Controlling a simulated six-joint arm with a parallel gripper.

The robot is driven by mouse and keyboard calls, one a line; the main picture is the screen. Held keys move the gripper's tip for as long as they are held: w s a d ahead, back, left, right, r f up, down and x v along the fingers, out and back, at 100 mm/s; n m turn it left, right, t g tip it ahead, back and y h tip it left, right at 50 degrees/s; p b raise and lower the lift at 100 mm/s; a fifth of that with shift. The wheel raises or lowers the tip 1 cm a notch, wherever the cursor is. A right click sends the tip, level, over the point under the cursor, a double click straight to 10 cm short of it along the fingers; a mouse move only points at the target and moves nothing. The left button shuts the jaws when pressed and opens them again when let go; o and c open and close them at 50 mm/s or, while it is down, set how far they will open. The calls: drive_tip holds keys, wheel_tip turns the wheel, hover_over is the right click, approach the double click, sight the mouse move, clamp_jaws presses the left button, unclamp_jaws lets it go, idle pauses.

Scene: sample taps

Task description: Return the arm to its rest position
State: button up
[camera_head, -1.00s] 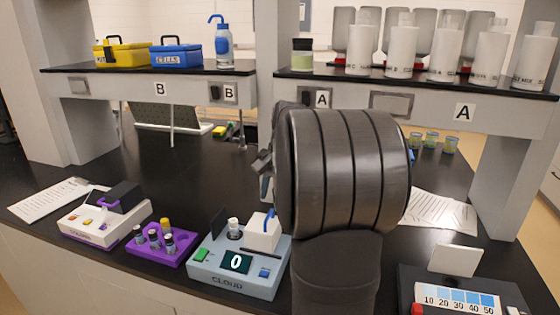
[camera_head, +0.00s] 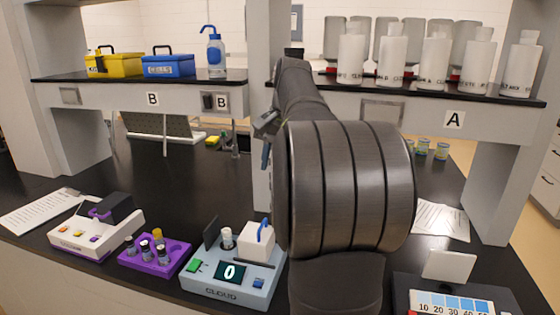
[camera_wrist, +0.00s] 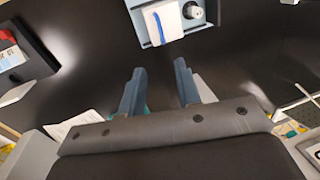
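My arm (camera_head: 345,190) stands large in the middle of the head view, its upper link raised in front of the shelf. My gripper shows only partly there, at the arm's left edge. In the wrist view my gripper (camera_wrist: 161,80) has its two blue-grey fingers apart. Only bare black bench shows between the fingertips, so it is open and empty. The light-blue CLOUD device (camera_head: 228,288) with a white-capped vial (camera_head: 227,238) stands on the bench left of my arm. In the wrist view the device (camera_wrist: 150,35) lies beyond the fingertips, apart from them.
A purple rack (camera_head: 150,264) holds small vials beside a white device (camera_head: 88,240). A dark device with a blue scale (camera_head: 450,301) stands at front right. The shelf holds yellow (camera_head: 115,66) and blue (camera_head: 168,66) boxes, a wash bottle (camera_head: 215,55) and white bottles (camera_head: 390,60).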

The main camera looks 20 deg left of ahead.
sight(262, 225)
drive_tip(key=a+f, duration=0.1)
drive_tip(key=f, duration=0.4)
drive_tip(key=a+f, duration=0.1)
drive_tip(key=f, duration=0.5)
drive_tip(key=a+f, duration=0.1)
drive_tip(key=f, duration=0.5)
drive_tip(key=shift+a+f, duration=0.1)
drive_tip(key=shift+a, duration=0.35)
